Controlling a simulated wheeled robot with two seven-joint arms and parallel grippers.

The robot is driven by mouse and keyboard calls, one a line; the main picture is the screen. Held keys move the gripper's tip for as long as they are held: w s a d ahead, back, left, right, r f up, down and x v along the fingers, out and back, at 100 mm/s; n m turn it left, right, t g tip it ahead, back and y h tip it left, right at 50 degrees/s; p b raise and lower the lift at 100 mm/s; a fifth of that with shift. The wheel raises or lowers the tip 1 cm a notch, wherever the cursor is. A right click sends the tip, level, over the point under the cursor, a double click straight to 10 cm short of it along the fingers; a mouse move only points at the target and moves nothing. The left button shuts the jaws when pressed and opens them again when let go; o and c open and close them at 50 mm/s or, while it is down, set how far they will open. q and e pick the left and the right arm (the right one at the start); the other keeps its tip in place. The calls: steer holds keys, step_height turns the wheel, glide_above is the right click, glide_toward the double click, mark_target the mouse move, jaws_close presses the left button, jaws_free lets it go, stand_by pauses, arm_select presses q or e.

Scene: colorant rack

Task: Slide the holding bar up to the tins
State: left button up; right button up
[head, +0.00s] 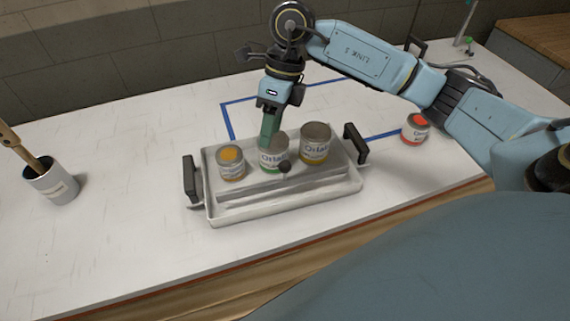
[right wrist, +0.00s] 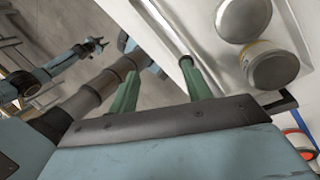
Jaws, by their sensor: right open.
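A white tray (head: 213,213) holds three tins: a small one with an orange-yellow top (head: 231,163), a green-labelled one (head: 272,155) and a taller yellow-labelled one (head: 315,146). The pale holding bar (head: 245,193) lies along the tray's front side, with a dark round knob (head: 285,166) near its middle. My right gripper (head: 268,135) points down at the green-labelled tin, partly covering it. In the right wrist view its green fingers (right wrist: 160,88) are apart, with nothing seen between them. Two tin tops (right wrist: 272,66) show beside them. My left gripper (right wrist: 96,45) is small in that view.
Black handles (head: 190,180) (head: 355,144) stand up at both tray ends. Blue tape (head: 228,122) marks the table.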

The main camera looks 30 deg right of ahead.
mark_target(285, 161)
steer(key=d+h, duration=0.2)
steer(key=d, duration=0.2)
steer(key=f, duration=0.4)
steer(key=s+a+f, duration=0.1)
steer(key=f, duration=0.3)
steer(key=a+f+p, duration=0.1)
steer(key=f, duration=0.3)
steer(key=shift+s+f, duration=0.2)
steer(key=shift+s, duration=0.05)
steer(key=shift+d, duration=0.1)
jaws_close()
